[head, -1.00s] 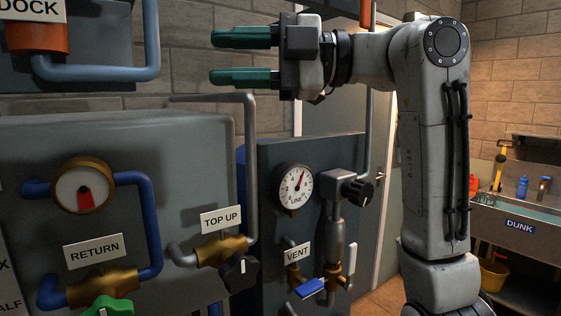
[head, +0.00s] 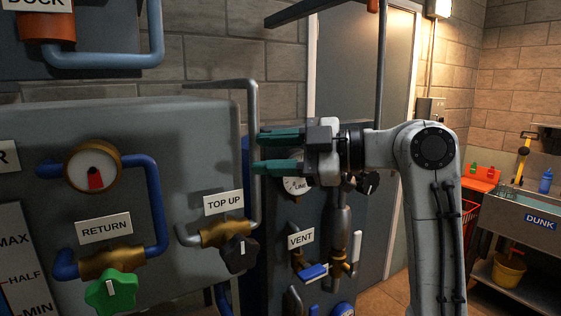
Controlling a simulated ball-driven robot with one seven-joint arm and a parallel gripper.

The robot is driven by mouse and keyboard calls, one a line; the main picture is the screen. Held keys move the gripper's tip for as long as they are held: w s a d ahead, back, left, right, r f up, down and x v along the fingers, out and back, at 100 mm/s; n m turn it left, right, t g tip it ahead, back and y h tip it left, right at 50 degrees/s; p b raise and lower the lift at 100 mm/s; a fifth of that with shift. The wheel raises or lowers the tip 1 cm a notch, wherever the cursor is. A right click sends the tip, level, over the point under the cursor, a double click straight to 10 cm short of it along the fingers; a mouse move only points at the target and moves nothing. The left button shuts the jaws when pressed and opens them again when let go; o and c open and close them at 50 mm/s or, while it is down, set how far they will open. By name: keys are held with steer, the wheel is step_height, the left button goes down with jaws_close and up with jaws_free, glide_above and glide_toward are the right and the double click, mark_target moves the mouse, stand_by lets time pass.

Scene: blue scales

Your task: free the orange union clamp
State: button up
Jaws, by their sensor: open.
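My gripper (head: 262,153) is open and empty, its two green fingers pointing left, level with the grey standing pipe (head: 253,110) beside the panel. An orange collar (head: 45,27) sits at the top left under the DOCK label (head: 37,5), with a blue pipe running right from it. It lies well up and left of my gripper. I cannot tell whether this collar is the orange union clamp; no other clear orange clamp shows. My gripper partly hides the LINE gauge (head: 292,187).
Below are the TOP UP valve (head: 240,252), the green RETURN knob (head: 110,290) and the VENT valve (head: 312,272) with a blue lever. A round gauge (head: 93,167) is at left. The DUNK basin (head: 540,222) stands at right, with a yellow bucket (head: 508,270) below.

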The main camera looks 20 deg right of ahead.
steer(key=shift+d+f+m, duration=0.25)
steer(key=shift+f+m, duration=0.05)
steer(key=shift+f, duration=0.45)
